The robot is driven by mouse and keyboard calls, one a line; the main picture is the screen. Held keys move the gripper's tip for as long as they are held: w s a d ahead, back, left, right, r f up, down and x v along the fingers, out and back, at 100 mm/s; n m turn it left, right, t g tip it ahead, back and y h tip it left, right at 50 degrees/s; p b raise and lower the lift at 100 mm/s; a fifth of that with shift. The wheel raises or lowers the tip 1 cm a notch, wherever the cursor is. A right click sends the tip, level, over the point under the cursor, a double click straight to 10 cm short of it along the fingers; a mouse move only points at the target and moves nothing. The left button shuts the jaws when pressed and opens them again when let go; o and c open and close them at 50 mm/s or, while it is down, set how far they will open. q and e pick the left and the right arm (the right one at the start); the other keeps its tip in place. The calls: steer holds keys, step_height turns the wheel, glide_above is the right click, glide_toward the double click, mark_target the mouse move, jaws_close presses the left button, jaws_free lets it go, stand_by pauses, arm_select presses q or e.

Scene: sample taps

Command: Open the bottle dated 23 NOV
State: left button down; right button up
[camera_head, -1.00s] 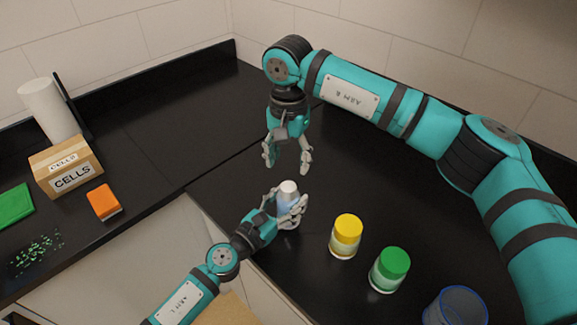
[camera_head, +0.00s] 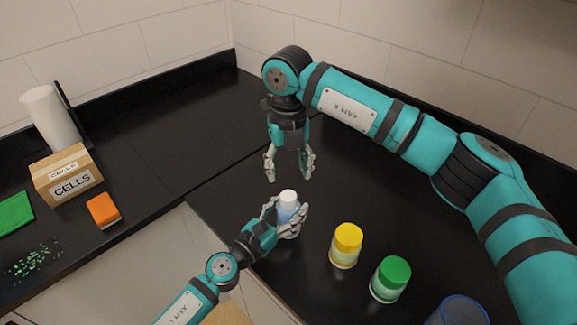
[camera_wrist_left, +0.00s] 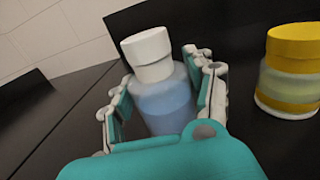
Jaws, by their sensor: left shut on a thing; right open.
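A bottle with a white cap and pale blue body (camera_head: 287,203) stands upright near the counter's front edge. My left gripper (camera_head: 288,216) is shut around its body from the front. In the left wrist view the bottle (camera_wrist_left: 163,104) sits between the fingers, with its white cap (camera_wrist_left: 147,47) on top. No date is readable on it. My right gripper (camera_head: 289,174) points down, open and empty, just above and behind the white cap. A yellow-capped bottle (camera_head: 346,244) and a green-capped bottle (camera_head: 390,279) stand to the right; their dates are unreadable.
A blue-rimmed clear container (camera_head: 462,312) is at the bottom right. On the left counter are a CELLS box (camera_head: 66,176), an orange block (camera_head: 103,210), a green item (camera_head: 14,211), green bits (camera_head: 36,263) and a white roll (camera_head: 49,119). The counter behind is clear.

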mark_target(289, 195)
steer(key=m, duration=1.1)
steer(key=shift+m, duration=0.3)
steer(key=m, duration=0.9)
steer(key=shift+f+m, duration=0.3)
steer(key=shift+f, duration=0.3)
step_height(289, 195, down, 7)
steer(key=shift+r, duration=0.1)
